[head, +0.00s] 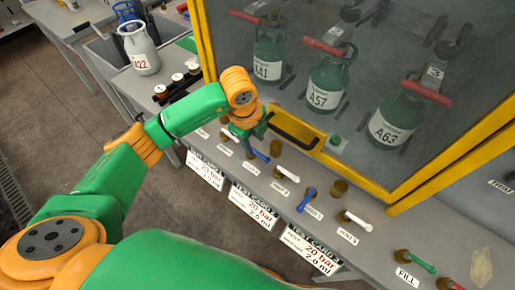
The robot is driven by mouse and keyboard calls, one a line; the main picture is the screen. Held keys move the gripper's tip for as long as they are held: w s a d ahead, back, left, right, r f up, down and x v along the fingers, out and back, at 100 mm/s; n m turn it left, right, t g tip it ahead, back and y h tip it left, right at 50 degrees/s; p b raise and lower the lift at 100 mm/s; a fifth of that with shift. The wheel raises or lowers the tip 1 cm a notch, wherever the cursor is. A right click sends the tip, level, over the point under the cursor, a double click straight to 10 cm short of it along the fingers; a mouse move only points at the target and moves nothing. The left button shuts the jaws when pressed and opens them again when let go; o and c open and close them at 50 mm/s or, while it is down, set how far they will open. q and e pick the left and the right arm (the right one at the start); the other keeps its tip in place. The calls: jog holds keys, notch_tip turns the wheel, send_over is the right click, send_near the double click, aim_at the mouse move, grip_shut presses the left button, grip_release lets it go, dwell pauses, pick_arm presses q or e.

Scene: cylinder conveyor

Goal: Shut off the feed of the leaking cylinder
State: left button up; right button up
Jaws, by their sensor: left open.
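On the ledge in front are brass valves with white levers (288,174), (357,222) and blue levers (259,155), (306,201). My right gripper is out of view.
Test cards (254,206) hang on the ledge front. A green FILL lever (421,265) is at lower right.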

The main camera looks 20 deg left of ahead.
aim_at(258, 153)
pick_arm(q)
jog(key=f, duration=0.4)
jog(key=shift+w+d+f, duration=0.35)
jog(key=shift+w, duration=0.05)
jog(key=shift+w+f, duration=0.15)
jog(key=shift+f, duration=0.2)
grip_shut()
